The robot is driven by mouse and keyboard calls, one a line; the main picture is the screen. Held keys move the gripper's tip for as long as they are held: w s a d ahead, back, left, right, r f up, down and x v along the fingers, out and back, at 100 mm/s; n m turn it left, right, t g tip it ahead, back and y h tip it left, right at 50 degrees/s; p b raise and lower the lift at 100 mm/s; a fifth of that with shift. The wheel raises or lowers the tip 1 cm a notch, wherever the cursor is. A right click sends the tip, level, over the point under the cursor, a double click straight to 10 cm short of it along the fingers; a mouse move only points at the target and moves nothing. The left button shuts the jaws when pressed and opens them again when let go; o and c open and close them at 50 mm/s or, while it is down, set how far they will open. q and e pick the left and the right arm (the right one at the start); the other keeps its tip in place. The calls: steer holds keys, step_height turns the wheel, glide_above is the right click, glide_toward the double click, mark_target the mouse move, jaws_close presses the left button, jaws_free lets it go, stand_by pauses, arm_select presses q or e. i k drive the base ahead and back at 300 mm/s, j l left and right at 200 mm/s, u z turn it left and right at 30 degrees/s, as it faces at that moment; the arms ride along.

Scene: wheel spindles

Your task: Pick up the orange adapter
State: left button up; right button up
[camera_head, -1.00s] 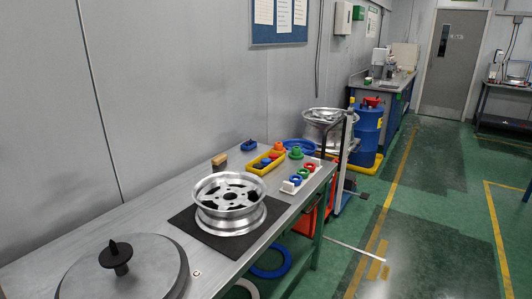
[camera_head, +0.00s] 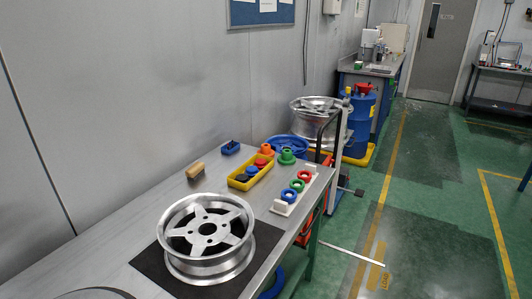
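A small orange adapter (camera_head: 266,149) stands on the metal bench, near its far end. It is just behind the yellow tray (camera_head: 238,185) and to the left of a green adapter (camera_head: 287,157). It looks upright and nothing covers it. Neither of my grippers shows in the head view.
A silver wheel rim (camera_head: 207,238) lies on a black mat on the bench (camera_head: 128,222). A white rack (camera_head: 281,208) holds several coloured rings. A wooden-handled brush (camera_head: 195,171) and a blue item (camera_head: 230,147) lie near the wall.

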mark_target(265, 151)
steer(key=i+l+u, duration=0.1)
steer(key=u, duration=0.3)
steer(key=i+l+u, duration=0.1)
steer(key=l+u, duration=0.25)
steer(key=i+l+u, duration=0.1)
steer(key=u, duration=0.3)
steer(key=l+u, duration=0.2)
steer(key=u, duration=0.2)
steer(key=i, duration=0.05)
